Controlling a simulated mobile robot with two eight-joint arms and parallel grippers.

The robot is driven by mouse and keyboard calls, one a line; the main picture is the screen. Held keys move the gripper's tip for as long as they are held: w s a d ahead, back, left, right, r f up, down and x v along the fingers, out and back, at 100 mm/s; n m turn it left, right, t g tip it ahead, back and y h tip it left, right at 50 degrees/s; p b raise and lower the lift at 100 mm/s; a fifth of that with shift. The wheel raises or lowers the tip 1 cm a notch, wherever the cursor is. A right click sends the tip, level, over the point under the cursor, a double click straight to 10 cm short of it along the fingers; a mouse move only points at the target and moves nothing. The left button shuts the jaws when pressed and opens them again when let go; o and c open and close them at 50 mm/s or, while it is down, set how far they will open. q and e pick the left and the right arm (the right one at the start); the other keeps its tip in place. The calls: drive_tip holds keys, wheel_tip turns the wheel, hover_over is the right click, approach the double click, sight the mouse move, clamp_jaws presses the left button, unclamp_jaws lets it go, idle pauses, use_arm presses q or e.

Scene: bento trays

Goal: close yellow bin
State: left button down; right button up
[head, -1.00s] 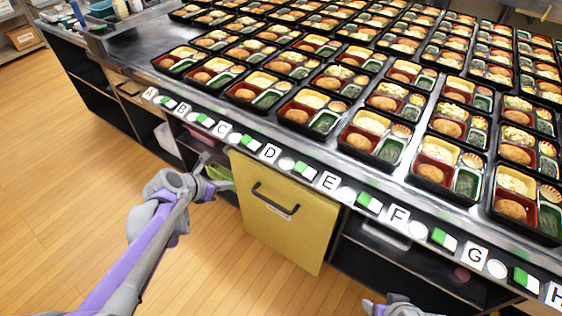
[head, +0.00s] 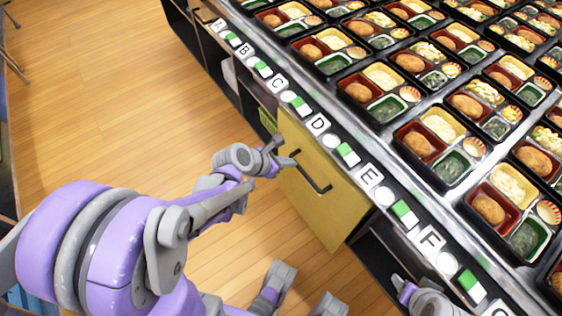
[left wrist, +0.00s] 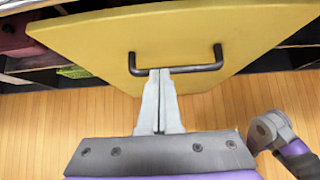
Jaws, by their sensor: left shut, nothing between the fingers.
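The yellow bin's flat front panel (head: 335,205) with a dark bar handle (head: 318,186) stands under the counter edge in the head view. Its top edge lies close below the counter; I cannot tell how much gap is behind it. My left gripper (head: 290,157) is at the handle. In the left wrist view its fingers (left wrist: 160,74) are shut and empty, their tips overlapping the handle bar (left wrist: 196,69) left of its middle; contact is unclear. The yellow panel (left wrist: 190,35) fills the upper part there. A purple and grey part of my right arm shows at the head view's lower right; its fingers are not clear.
A steel counter edge (head: 440,205) with lettered labels and green and white markers runs above the panel. Many bento trays (head: 430,140) cover the counter. A green bin (head: 268,120) sits left of the panel. Open wooden floor (head: 110,110) lies to the left.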

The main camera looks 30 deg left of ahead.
sight(317, 144)
use_arm(q)
drive_tip(key=w, duration=0.1)
drive_tip(key=w+d+f, duration=0.1)
drive_tip(key=w, duration=0.1)
drive_tip(key=w+d, duration=0.1)
drive_tip(key=shift+w+f+b, duration=0.3)
drive_tip(key=shift+w+d, duration=0.1)
drive_tip(key=shift+w, duration=0.25)
use_arm(e)
drive_tip(key=shift+w+f, duration=0.1)
drive_tip(key=shift+f, duration=0.5)
use_arm(q)
drive_tip(key=w+d, duration=0.1)
drive_tip(key=w, duration=0.3)
drive_tip(key=w+d+b, duration=0.1)
drive_tip(key=w, duration=0.1)
drive_tip(key=shift+w+d, duration=0.2)
drive_tip(key=shift+d, duration=0.1)
use_arm(e)
drive_tip(key=shift+f, duration=0.6)
